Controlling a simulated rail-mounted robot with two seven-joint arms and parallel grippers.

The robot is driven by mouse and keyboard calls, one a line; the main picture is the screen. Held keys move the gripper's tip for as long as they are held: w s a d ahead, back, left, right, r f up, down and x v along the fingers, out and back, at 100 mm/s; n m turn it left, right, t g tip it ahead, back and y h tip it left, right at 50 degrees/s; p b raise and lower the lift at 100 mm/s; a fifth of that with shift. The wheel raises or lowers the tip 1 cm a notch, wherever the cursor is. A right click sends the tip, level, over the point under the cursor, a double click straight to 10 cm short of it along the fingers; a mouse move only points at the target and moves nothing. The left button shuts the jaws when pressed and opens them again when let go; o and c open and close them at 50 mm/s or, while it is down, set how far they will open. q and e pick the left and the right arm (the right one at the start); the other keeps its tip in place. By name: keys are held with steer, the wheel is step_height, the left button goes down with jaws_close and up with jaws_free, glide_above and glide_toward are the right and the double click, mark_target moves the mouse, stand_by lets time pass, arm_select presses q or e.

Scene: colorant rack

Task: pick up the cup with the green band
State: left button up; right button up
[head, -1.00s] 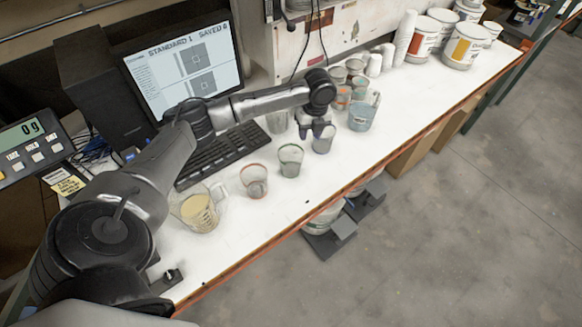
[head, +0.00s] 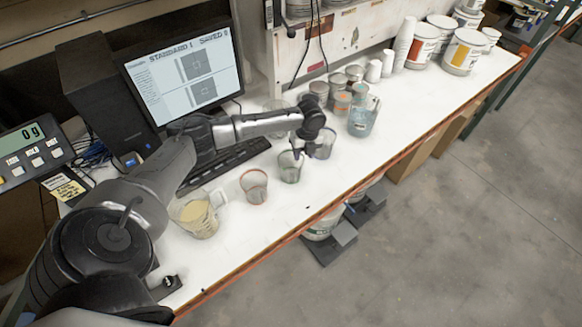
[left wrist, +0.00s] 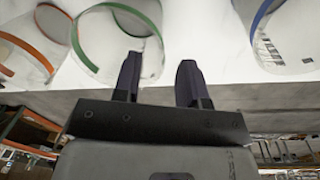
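The cup with the green band (head: 290,168) stands on the white bench between a red-banded cup and a blue-banded cup. In the left wrist view the green-banded cup (left wrist: 118,48) is left of centre, its green rim facing me. My left gripper (left wrist: 158,80) is open, with nothing between its fingers. Its left finger overlaps the cup's right side in that view; I cannot tell if they touch. In the head view the left gripper (head: 304,152) is beside the green-banded cup, on the side of the blue-banded cup. My right gripper is not in view.
The red-banded cup (head: 254,187) and a jug of tan liquid (head: 196,215) stand to the left. The blue-banded cup (head: 322,145) is close on the right, with a blue jug (head: 362,118) and several small cans beyond. A keyboard (head: 225,165) lies behind; the bench's front edge is clear.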

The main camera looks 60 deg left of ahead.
arm_select(q)
steer(key=shift+s+f, duration=0.2)
steer(key=shift+f, duration=1.6)
jaws_close()
